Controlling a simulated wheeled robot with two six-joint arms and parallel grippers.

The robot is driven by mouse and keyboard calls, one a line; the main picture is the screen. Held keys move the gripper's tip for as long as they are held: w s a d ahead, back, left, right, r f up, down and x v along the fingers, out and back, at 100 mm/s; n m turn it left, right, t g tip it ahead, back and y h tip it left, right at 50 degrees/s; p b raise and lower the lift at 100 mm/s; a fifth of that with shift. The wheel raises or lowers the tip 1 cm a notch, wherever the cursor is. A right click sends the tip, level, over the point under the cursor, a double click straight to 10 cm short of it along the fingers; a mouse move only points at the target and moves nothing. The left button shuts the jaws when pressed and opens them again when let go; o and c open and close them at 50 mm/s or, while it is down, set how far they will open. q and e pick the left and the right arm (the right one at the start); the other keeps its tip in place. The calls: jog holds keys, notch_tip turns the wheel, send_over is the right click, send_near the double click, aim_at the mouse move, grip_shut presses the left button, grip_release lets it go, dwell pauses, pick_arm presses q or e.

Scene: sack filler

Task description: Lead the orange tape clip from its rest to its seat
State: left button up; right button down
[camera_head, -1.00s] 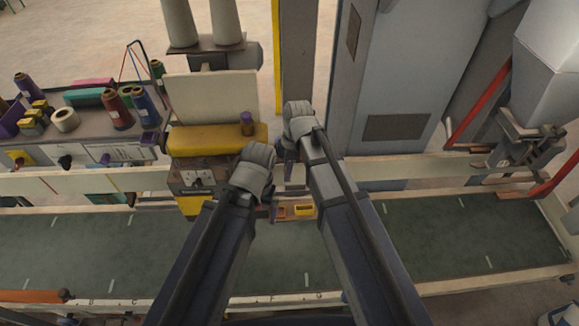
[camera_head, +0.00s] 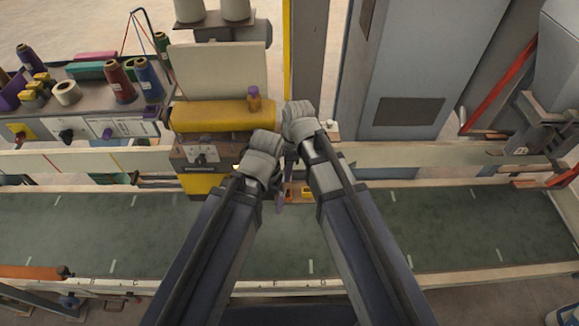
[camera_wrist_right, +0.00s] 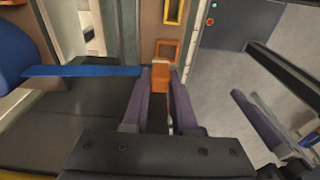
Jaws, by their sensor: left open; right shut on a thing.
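In the right wrist view, my right gripper (camera_wrist_right: 161,90) is shut on the orange tape clip (camera_wrist_right: 161,77), which sits between its purple fingertips. Just beyond it is an orange rectangular frame (camera_wrist_right: 178,43), with a yellow frame (camera_wrist_right: 165,10) farther up. In the head view my right gripper (camera_head: 290,160) is in front of the machine's yellow body, and the clip cannot be made out in it. My left gripper (camera_head: 280,188) is open just below and left of it, its fingers partly hidden by its own wrist.
A blue strip (camera_wrist_right: 80,71) reaches from the left to the clip in the right wrist view. The yellow sewing machine (camera_head: 208,116) stands left of the grippers. A green conveyor belt (camera_head: 90,235) runs below. A grey cabinet (camera_head: 410,70) stands to the right.

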jog(key=shift+s+a+f+b, duration=0.2)
jog(key=shift+s+f+b, duration=0.15)
jog(key=shift+f+b, duration=0.15)
jog(key=shift+s+a+f+b, duration=0.15)
jog(key=shift+s+f+b, duration=0.2)
jog(key=shift+f, duration=0.2)
jog(key=shift+w+f+b, duration=0.1)
jog(key=shift+f+b, duration=2.15)
jog(key=c, duration=0.6)
grip_release()
jog(key=shift+r, duration=0.1)
jog(key=r+p, duration=0.5)
jog(key=d+r+p, duration=0.1)
jog(key=r+p, duration=0.1)
jog(key=shift+r+p, duration=0.25)
jog(key=shift+p, duration=0.05)
